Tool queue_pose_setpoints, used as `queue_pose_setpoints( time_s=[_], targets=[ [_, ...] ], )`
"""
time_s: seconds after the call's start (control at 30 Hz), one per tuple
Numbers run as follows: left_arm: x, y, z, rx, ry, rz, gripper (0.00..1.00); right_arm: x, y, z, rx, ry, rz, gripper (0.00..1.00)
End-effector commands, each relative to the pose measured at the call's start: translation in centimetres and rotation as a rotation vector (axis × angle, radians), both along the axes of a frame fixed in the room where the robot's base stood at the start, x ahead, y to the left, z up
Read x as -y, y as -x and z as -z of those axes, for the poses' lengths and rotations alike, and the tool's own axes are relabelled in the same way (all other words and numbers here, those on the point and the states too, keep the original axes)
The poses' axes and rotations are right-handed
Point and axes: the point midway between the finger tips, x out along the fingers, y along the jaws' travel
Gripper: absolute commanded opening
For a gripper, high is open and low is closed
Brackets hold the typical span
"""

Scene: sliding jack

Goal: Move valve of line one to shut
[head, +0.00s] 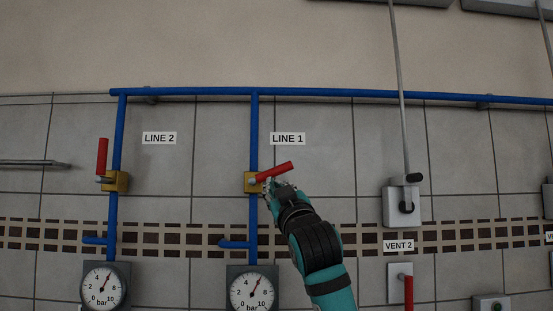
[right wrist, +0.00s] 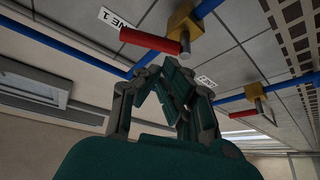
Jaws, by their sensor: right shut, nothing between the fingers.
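The line 1 valve has a brass body (head: 250,182) on the blue vertical pipe under the LINE 1 label (head: 287,139). Its red handle (head: 278,171) points right and slightly up, close to horizontal across the pipe. My right gripper (head: 271,187) is shut and empty, just below the handle near the valve body; whether it touches cannot be told. In the right wrist view the red handle (right wrist: 150,40) and brass body (right wrist: 184,20) show beyond the closed fingers (right wrist: 163,78), with nothing between them. My left gripper is not in view.
The line 2 valve (head: 116,181) is to the left, its red handle (head: 102,157) upright. Pressure gauges (head: 252,288) (head: 103,286) sit below both lines. A grey vent box (head: 397,207) with a rod is to the right, above another red handle (head: 408,291).

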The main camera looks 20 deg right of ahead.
Motion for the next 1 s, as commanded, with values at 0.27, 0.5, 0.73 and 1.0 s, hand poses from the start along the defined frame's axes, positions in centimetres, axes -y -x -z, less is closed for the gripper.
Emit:
queue_pose_setpoints(
  time_s=[0.27,0.5,0.73,1.0],
  targets=[
    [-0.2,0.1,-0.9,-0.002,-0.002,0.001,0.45,0.1,1.7,-6.5,0.094,0.015,0.009,0.00],
    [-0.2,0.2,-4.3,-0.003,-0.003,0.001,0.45,0.2,-1.9,-9.2,0.092,0.015,0.010,0.00],
    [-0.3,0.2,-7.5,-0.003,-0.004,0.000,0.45,0.3,-5.7,-11.4,0.092,0.014,0.010,0.00],
    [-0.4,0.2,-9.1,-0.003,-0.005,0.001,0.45,1.6,-6.6,-8.5,0.093,0.015,0.010,0.00]
  ],
)
